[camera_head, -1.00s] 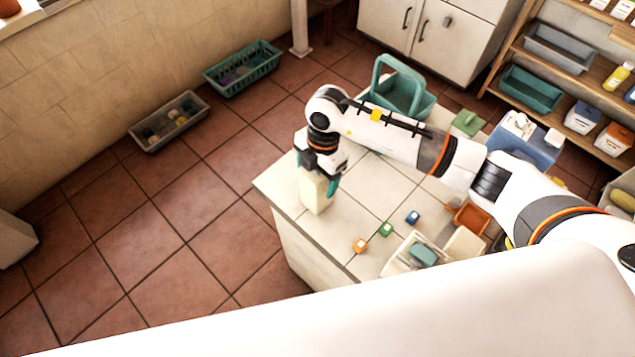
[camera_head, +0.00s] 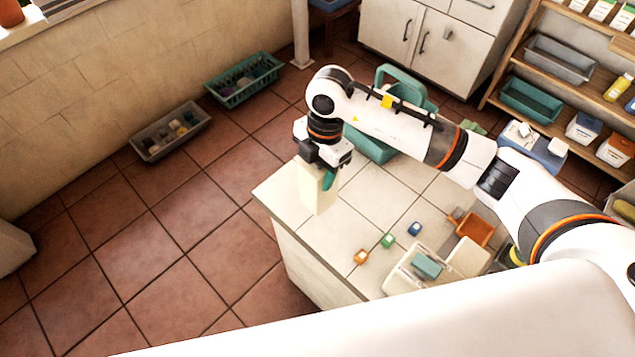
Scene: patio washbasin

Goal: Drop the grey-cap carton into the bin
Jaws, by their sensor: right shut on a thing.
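A pale cream carton (camera_head: 316,190) is upright at the left corner of the tiled counter (camera_head: 345,235). Its top and cap are hidden by my right gripper (camera_head: 322,170), which is shut on it from above. I cannot tell whether the carton's base touches the counter. On the floor at the left are a grey-brown crate (camera_head: 146,151) with several items in it and a green basket (camera_head: 211,91); I cannot tell whether either is the bin. My left gripper is not in view.
A green handled basket (camera_head: 371,150) stands behind my right arm. Small coloured cubes (camera_head: 388,241) and a white divided tray (camera_head: 400,282) lie on the counter's front part. A shelf (camera_head: 545,125) with bins is at the right. The floor left of the counter is clear.

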